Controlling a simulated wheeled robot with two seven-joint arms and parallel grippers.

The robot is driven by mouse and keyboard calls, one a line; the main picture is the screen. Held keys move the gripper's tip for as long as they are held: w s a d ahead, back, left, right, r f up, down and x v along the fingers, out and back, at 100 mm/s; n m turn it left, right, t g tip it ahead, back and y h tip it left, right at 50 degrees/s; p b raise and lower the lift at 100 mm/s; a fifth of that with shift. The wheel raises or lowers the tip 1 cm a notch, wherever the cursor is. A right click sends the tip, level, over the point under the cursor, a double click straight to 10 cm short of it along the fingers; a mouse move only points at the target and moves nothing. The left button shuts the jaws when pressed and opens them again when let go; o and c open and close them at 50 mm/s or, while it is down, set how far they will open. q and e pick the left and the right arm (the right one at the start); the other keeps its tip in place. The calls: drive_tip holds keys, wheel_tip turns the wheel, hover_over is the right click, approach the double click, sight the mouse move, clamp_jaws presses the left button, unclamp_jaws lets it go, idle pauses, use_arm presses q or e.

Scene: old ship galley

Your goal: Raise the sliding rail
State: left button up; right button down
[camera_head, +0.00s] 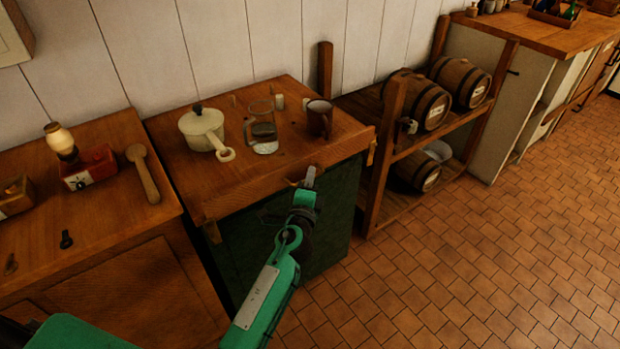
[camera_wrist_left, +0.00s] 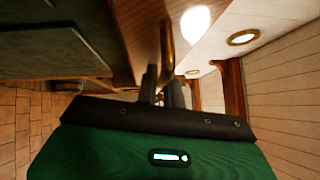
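The sliding rail (camera_head: 285,181) looks like the wooden bar along the front edge of the pot-covered counter. It sits about level with the counter top. A small metal handle, partly hidden, is at its middle; a brass bar (camera_wrist_left: 167,50), probably this handle, shows in the left wrist view. My left gripper (camera_head: 308,177) is at the front of the rail beside the handle. In the left wrist view its dark fingers (camera_wrist_left: 160,88) are close together near the lower end of the brass bar. I cannot tell whether they grip it. My right gripper is not in view.
A cream pot (camera_head: 201,130), a glass jug (camera_head: 263,130) and a brown mug (camera_head: 319,118) stand on the counter. A barrel rack (camera_head: 393,140) stands at right. The tiled floor (camera_head: 470,260) is clear.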

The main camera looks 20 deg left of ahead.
use_arm(q)
drive_tip(key=o, duration=0.4)
drive_tip(key=shift+r, duration=0.35)
drive_tip(key=shift+f, duration=0.15)
